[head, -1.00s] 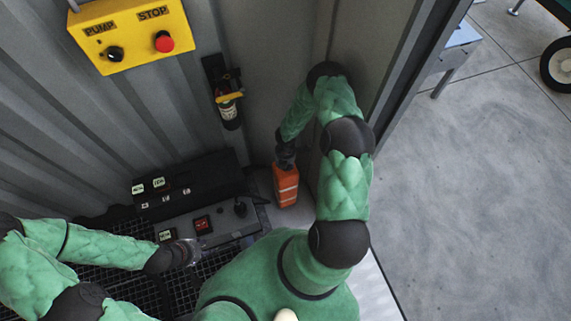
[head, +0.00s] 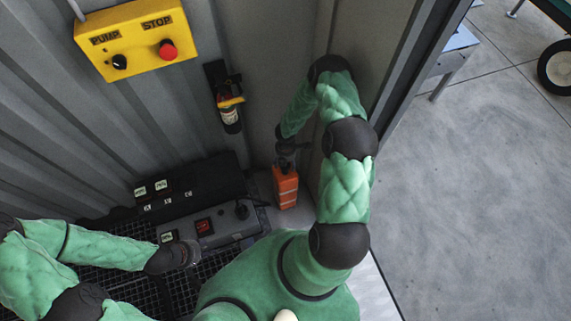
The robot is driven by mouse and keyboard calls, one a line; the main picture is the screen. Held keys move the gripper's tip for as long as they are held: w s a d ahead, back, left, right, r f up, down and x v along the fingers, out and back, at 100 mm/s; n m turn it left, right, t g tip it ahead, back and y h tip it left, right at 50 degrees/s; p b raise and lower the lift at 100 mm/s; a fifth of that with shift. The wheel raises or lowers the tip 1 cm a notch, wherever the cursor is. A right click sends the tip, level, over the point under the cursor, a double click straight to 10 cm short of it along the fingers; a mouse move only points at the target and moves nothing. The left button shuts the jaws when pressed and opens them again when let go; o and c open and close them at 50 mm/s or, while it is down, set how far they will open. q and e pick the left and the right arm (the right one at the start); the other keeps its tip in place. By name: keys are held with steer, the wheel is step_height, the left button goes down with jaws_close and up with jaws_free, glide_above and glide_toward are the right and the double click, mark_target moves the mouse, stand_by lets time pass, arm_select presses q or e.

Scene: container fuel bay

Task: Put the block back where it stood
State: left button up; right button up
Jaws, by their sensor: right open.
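The orange block (head: 285,187) with pale bands stands upright on the floor in the corner, to the right of the dark control console. My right gripper (head: 286,162) is just above the top of the block. It is open, and I cannot tell whether its fingers still touch the block's top. My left gripper (head: 192,252) is at the lower left, over the front edge of the console and the dark grating. Its fingers are small and blurred, so its opening is unclear.
The console (head: 190,207) with switches and a small lever stands left of the block. A yellow pump and stop box (head: 135,40) and a small extinguisher (head: 230,115) hang on the corrugated wall. Open concrete floor (head: 470,190) lies to the right, beyond the container's edge.

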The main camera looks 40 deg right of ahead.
step_height(320, 180, up, 7)
steer(key=shift+r+p, duration=0.1)
steer(key=shift+p, duration=1.15)
steer(key=s+a+r+m+y, duration=0.2)
steer(key=s+a+m, duration=0.4)
steer(key=a+m, duration=0.5)
steer(key=s+a+r+m+y, duration=0.2)
steer(key=s+a+m, duration=0.4)
steer(key=a+m, duration=0.5)
steer(key=a+r, duration=0.1)
steer(key=a, duration=0.2)
steer(key=shift+s+r, duration=0.3)
steer(key=shift+s, duration=0.1)
